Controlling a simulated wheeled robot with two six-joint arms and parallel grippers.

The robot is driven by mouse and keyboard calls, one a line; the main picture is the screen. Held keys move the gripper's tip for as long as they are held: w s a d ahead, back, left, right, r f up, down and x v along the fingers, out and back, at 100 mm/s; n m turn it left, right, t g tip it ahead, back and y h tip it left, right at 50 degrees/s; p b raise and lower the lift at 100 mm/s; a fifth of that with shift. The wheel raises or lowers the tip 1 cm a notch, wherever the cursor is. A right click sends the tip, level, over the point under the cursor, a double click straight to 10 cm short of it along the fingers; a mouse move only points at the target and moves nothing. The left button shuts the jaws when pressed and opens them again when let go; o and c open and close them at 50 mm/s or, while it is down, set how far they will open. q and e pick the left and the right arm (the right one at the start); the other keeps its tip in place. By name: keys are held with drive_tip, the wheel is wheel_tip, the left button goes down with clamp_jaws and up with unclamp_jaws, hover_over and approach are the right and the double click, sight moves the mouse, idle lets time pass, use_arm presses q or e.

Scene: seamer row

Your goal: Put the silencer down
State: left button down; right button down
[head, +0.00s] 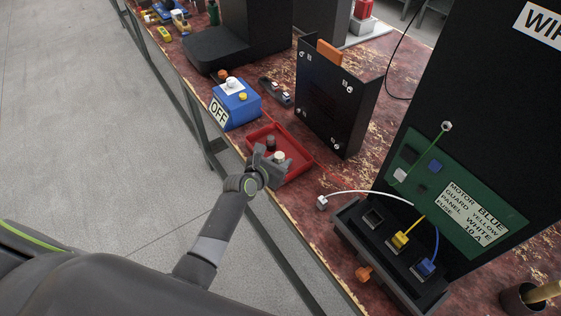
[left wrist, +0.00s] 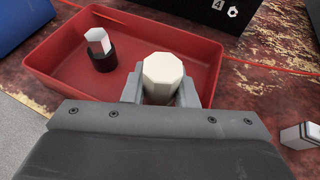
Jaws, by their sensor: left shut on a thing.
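My left gripper (head: 270,166) is shut on a cream octagonal piece (head: 279,156), which looks like the silencer. In the left wrist view the fingers (left wrist: 160,92) stand on both sides of the cream piece (left wrist: 162,72), and its flat top shows. It is at the near side of the red tray (head: 297,171), over the tray in the picture; whether it touches the tray floor is hidden. A second piece (head: 271,143), dark with a pale faceted top in the left wrist view (left wrist: 100,48), stands upright in the tray, apart from the gripper. My right gripper is out of view.
A blue box marked OFF (head: 236,105) stands left of the tray. A black upright panel (head: 335,100) stands behind it. A white plug (head: 322,203) on a cable lies to the right, before a socket block (head: 380,245) with yellow and blue plugs.

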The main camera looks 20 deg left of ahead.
use_arm(q)
drive_tip(key=c, duration=1.1)
unclamp_jaws()
drive_tip(key=shift+c, duration=0.2)
drive_tip(key=shift+r, duration=0.1)
drive_tip(key=shift+s+a+r, duration=0.1)
drive_tip(key=shift+s, duration=0.15)
drive_tip(key=p+v, duration=0.1)
drive_tip(key=v, duration=1)
drive_tip(key=shift+s+p, duration=0.25)
drive_tip(key=shift+p, duration=0.15)
